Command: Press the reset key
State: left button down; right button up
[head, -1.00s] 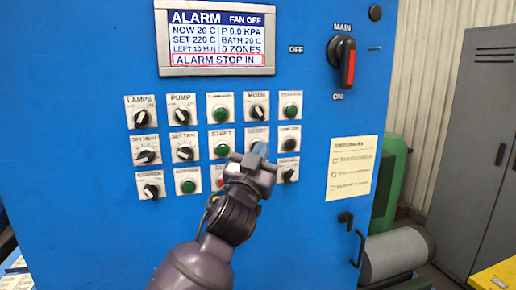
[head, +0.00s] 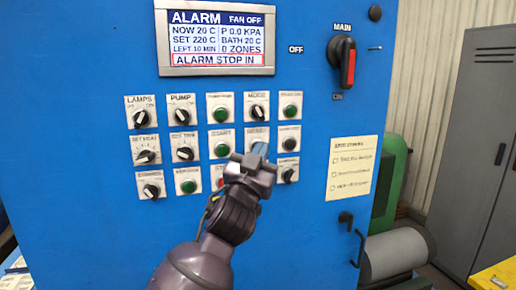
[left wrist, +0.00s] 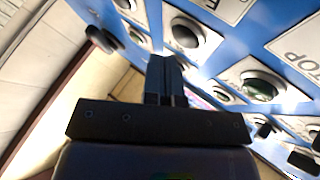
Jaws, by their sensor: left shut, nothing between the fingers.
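The reset key sits in the middle row of the blue control panel. Its white plate (head: 256,133) shows above my gripper in the head view, with a blurred label that seems to read RESET. My left gripper (head: 260,149) is shut and empty, with its fingertips in front of that plate. The key itself is mostly hidden behind the fingers, and I cannot tell whether they touch it. In the left wrist view the shut fingers (left wrist: 165,80) point toward the panel.
The display (head: 217,40) reads ALARM and ALARM STOP IN. The START key (head: 221,150) is just left of my gripper, with several other knobs and keys around it. The main switch (head: 347,62) is at the upper right. A bent handle (head: 352,235) sticks out at the lower right.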

pick_arm(q)
jog(key=shift+w, duration=0.15)
dwell(0.4)
jog(key=shift+w+a, duration=0.1)
jog(key=shift+w, duration=0.2)
jog(key=shift+w+a, duration=0.15)
jog(key=shift+w, duration=0.25)
dwell(0.9)
dwell(0.4)
jog(key=shift+s+d, duration=0.25)
jog(key=shift+s, duration=0.6)
jog(key=s, duration=0.1)
jog(key=s+d+p, duration=0.1)
jog(key=s, duration=0.2)
jog(key=shift+s+d, duration=0.25)
jog(key=shift+s, duration=0.15)
dwell(0.4)
